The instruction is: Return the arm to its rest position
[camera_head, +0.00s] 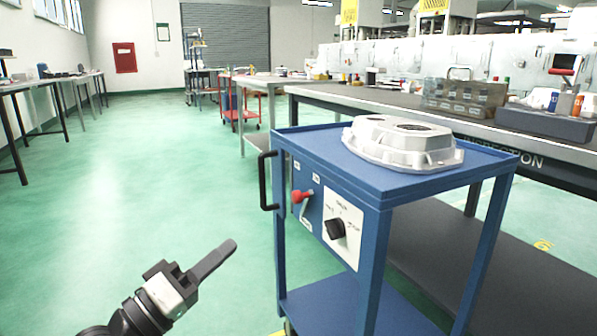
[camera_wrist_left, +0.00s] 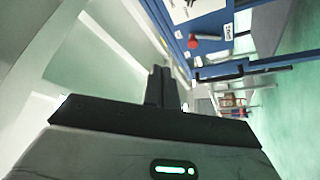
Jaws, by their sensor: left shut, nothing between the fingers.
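My left gripper (camera_head: 213,262) comes in from the lower left in the head view. Its fingers are together and nothing is between them. It is in the air over the green floor, left of the blue cart and apart from it. In the left wrist view the shut fingers (camera_wrist_left: 163,88) point away from the camera, with the blue cart's panel (camera_wrist_left: 215,25) at the upper right, turned on its side. My right gripper does not show in either view.
The blue cart (camera_head: 375,182) carries a silver casting (camera_head: 395,145) on top. Its front has a red-handled lever (camera_head: 302,197), a black knob (camera_head: 335,229) and a black side handle (camera_head: 264,180). A long inspection bench (camera_head: 400,103) stands behind. The green floor (camera_head: 150,170) at left is clear.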

